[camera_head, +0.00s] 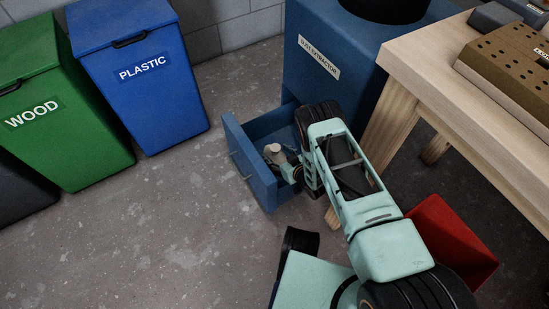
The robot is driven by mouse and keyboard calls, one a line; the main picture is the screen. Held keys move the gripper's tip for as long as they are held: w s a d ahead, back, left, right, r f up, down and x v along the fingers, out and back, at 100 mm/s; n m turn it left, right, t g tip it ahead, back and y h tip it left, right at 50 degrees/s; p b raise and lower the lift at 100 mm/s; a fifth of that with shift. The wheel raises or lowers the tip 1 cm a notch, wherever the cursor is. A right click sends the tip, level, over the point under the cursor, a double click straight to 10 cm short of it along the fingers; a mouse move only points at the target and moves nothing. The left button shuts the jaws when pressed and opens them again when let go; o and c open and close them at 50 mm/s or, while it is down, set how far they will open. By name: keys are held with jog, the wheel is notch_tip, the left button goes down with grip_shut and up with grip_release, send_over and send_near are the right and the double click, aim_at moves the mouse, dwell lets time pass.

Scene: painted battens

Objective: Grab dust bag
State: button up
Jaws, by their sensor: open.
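The dust extractor (335,75) is a blue cabinet with a white label. Its drawer (248,162) is pulled out at the front. A small beige thing (273,149) shows inside the drawer, probably the dust bag; most of it is hidden. My gripper (284,164) is open and reaches down into the drawer, right beside the beige thing. I cannot tell whether the fingers touch it or stand around it. My own arm covers the right part of the drawer.
A blue PLASTIC bin (150,100) and a green WOOD bin (75,130) stand at the left. A wooden workbench (440,60) is close on the right of my arm. A red box (452,240) sits below it. The floor at the lower left is clear.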

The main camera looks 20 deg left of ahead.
jog(key=shift+c, duration=0.6)
grip_shut()
